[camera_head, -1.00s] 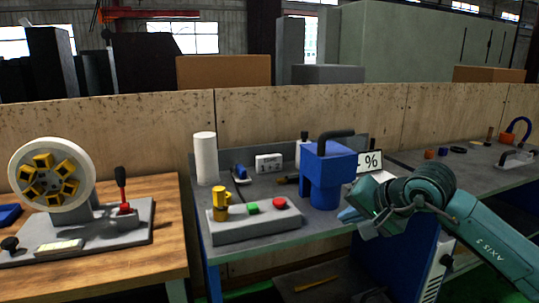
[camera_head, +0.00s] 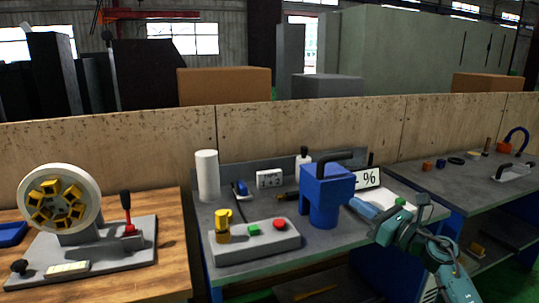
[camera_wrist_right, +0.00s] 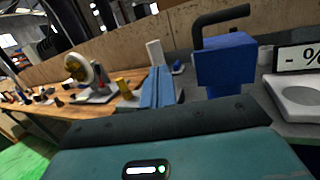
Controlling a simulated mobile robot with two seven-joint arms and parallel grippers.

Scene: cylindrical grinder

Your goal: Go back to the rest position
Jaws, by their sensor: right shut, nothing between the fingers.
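My right gripper (camera_head: 364,209) is at the end of the teal arm, over the right front part of the middle bench. Its blue fingers point up and left, just right of the blue machine (camera_head: 327,195). In the right wrist view its fingers (camera_wrist_right: 157,87) lie together, shut and empty. The blue machine with its dark bent handle stands right of centre there (camera_wrist_right: 225,65), apart from the fingers as far as I can see. My left gripper is in neither view.
The middle bench carries a grey control box (camera_head: 255,243) with green and red buttons, a white cylinder (camera_head: 207,175) and a percent sign (camera_head: 368,178). A wheel machine (camera_head: 60,205) stands on the wooden bench at left. The right bench (camera_head: 440,178) holds small parts.

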